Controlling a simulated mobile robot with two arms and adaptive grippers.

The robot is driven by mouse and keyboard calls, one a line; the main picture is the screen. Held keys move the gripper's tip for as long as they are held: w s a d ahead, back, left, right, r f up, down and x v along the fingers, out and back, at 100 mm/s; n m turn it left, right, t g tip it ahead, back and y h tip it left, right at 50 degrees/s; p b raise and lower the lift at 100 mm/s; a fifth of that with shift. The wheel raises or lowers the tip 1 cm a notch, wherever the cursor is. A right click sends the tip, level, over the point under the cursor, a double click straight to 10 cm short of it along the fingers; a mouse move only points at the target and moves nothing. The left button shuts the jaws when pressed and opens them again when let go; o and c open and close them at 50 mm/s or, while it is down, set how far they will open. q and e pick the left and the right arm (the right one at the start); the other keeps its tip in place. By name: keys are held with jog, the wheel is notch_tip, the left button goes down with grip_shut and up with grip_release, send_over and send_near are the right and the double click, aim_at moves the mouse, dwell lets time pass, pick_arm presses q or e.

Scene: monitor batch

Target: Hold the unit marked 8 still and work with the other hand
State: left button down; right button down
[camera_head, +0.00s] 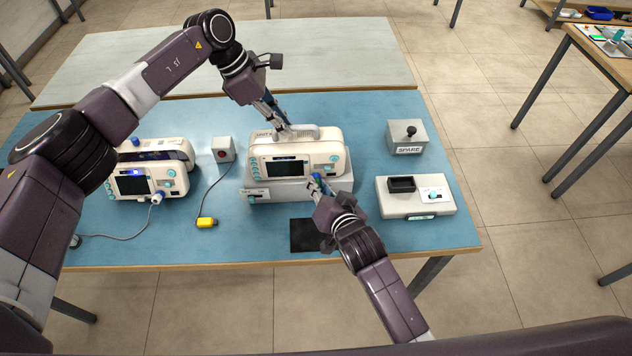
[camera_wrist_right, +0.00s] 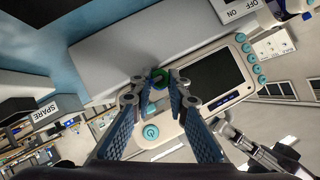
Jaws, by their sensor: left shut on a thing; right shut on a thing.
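A cream monitor unit (camera_head: 300,150) with a dark screen and teal buttons sits on a pale grey base (camera_head: 290,187) mid-table. Its top label is partly hidden and I cannot read its number. My left gripper (camera_head: 284,128) is shut on the unit's top grey handle (camera_head: 303,132), reaching from behind. My right gripper (camera_head: 318,180) is shut on a small green-and-blue part at the unit's lower front right. In the right wrist view that part (camera_wrist_right: 160,77) shows as a green ring between my fingertips, beside the unit's dark screen (camera_wrist_right: 215,80).
A second unit (camera_head: 132,185) with a lit screen stands left, with a cabled white plug. A red-button box (camera_head: 223,150) has a cable to a yellow connector (camera_head: 207,222). A black mat (camera_head: 305,236) lies in front. A SPARE box (camera_head: 407,138) and grey station (camera_head: 416,204) stand right.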

jog(key=shift+s, duration=0.1)
jog(key=shift+s, duration=2.55)
pick_arm(q)
jog(key=c, duration=1.9)
grip_release()
